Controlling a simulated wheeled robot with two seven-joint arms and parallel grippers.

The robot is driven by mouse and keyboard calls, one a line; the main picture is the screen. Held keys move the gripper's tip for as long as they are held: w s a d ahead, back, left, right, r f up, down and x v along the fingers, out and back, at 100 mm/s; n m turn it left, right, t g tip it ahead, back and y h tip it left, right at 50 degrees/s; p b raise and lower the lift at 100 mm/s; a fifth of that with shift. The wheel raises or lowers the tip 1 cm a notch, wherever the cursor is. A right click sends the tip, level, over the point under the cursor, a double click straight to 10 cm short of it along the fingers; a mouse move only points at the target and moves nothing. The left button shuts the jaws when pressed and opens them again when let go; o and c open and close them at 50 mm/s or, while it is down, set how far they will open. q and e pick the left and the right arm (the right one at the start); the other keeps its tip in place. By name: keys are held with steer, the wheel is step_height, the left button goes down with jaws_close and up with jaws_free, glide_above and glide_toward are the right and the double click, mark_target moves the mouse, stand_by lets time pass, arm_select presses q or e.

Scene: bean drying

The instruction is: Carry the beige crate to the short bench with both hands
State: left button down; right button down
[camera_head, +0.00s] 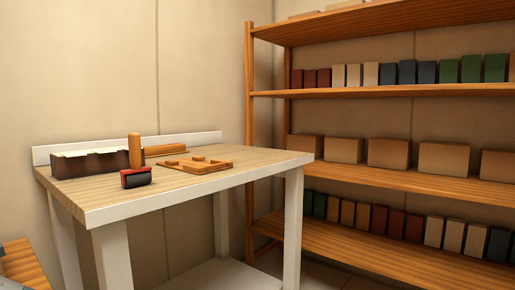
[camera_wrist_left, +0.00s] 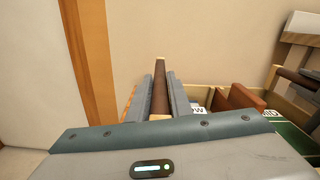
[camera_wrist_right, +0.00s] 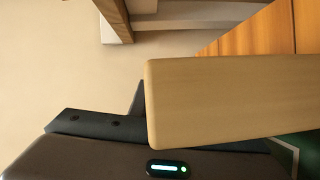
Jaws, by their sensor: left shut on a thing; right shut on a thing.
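The beige crate shows only in part. In the left wrist view its pale wall (camera_wrist_left: 207,91) runs behind my left gripper (camera_wrist_left: 161,90), whose grey fingers are shut on the crate's rim. Inside the crate are a reddish-brown block (camera_wrist_left: 238,97) and a green item (camera_wrist_left: 292,132) with white lettering. In the right wrist view a broad beige board of the crate (camera_wrist_right: 230,98) fills the right half. One dark finger of my right gripper (camera_wrist_right: 138,98) shows beside it; the grip itself is mostly hidden by the board. I cannot identify the short bench for certain.
A white-legged table (camera_head: 180,190) holds a dark open box (camera_head: 90,163), a wooden frame (camera_head: 195,165) and a red-and-black roller-like item (camera_head: 136,177). A wooden shelf (camera_head: 390,175) with boxes stands at right. An orange wooden piece (camera_head: 25,262) shows at lower left.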

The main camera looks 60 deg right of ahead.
arm_select(q)
steer(key=shift+r, duration=0.1)
steer(key=c, duration=1.5)
jaws_free()
steer(key=shift+c, duration=0.2)
arm_select(e)
steer(key=shift+r, duration=0.1)
arm_select(q)
steer(key=shift+f, duration=0.25)
arm_select(e)
steer(key=c, duration=1.9)
jaws_free()
steer(key=shift+f, duration=0.2)
steer(key=shift+c, duration=0.2)
steer(key=o, duration=0.4)
arm_select(q)
steer(key=shift+r, duration=0.1)
arm_select(e)
steer(key=shift+r, duration=0.1)
arm_select(q)
steer(key=shift+s, duration=0.15)
arm_select(e)
steer(key=shift+r, duration=0.15)
